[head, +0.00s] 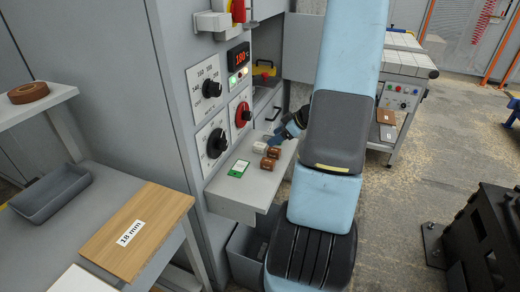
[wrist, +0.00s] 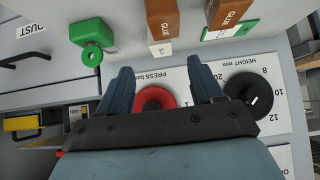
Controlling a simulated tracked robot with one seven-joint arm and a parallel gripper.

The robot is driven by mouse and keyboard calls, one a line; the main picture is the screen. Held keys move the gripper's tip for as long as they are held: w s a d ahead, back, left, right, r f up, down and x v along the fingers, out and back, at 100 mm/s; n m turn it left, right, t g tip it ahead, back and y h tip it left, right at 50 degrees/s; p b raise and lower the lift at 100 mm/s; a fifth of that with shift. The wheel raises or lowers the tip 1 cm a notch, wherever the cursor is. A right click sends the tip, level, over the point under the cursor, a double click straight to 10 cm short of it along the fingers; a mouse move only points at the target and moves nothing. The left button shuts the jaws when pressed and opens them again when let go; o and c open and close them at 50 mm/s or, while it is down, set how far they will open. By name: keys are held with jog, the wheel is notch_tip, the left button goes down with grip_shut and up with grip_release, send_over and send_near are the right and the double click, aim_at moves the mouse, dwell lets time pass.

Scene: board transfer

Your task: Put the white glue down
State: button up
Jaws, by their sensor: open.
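In the head view a small white block (head: 259,148), likely the white glue, rests on the grey shelf (head: 232,192) below the control panel. Two brown glue blocks (head: 270,158) lie beside it, nearer the shelf's front. My gripper (head: 281,137) is just right of the white block, partly hidden by my arm. In the wrist view my gripper (wrist: 160,66) is open, with nothing seen between its fingers. Two brown pieces marked GLUE, one at the top middle (wrist: 163,22) and one farther right (wrist: 226,14), lie beyond the fingertips.
A green card (head: 238,169) lies on the shelf. The control panel with a red knob (head: 243,114) and black knobs (head: 217,142) stands behind it. A table at left holds a wooden board (head: 150,215) and a grey tray (head: 52,193). A grey bin (head: 245,252) stands below the shelf.

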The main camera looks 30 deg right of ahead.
jog(key=shift+x, duration=4.3)
jog(key=c, duration=1.1)
